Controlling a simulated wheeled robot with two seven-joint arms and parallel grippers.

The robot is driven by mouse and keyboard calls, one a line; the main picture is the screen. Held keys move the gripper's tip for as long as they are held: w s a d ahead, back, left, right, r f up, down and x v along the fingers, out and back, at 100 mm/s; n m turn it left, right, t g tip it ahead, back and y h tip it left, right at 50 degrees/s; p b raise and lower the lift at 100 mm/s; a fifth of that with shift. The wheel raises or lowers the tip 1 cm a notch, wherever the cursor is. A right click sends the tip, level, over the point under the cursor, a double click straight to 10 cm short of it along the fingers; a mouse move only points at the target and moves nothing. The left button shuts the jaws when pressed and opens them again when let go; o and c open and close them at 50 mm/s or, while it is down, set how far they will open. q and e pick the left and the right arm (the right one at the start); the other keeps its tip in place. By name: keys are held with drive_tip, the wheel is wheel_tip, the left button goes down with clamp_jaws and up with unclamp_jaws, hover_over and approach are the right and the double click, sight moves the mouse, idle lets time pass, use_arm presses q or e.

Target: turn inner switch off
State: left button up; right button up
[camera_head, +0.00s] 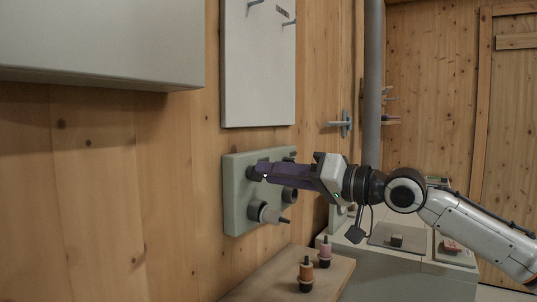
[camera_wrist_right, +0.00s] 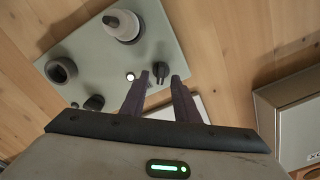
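A grey-green switch panel (camera_head: 235,205) is fixed to the wooden wall; it also shows in the wrist view (camera_wrist_right: 85,50). My right gripper (camera_head: 262,172) reaches across the panel from the right to its upper left part. In the wrist view its two dark fingers (camera_wrist_right: 160,79) are open and apart. A small black rotary switch (camera_wrist_right: 160,68) sits at the gap between the fingertips; whether they touch it I cannot tell. A second black switch (camera_wrist_right: 94,103) sits on the panel farther left. In the head view the fingers partly hide the upper switches. My left gripper is not in view.
A large pale knob with a dark tip (camera_head: 268,213) and a dark round socket (camera_head: 290,194) stick out from the panel. Below, a wooden shelf (camera_head: 265,280) holds orange (camera_head: 306,272) and pink (camera_head: 325,252) plug-like pieces. A grey box (camera_head: 100,45) hangs at upper left.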

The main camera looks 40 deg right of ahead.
drive_tip(key=shift+w+a+r+p, duration=0.15)
drive_tip(key=shift+w+a+p, duration=0.1)
drive_tip(key=shift+w+p, duration=0.3)
drive_tip(key=shift+w+a, duration=0.15)
drive_tip(key=shift+w, duration=0.1)
clamp_jaws()
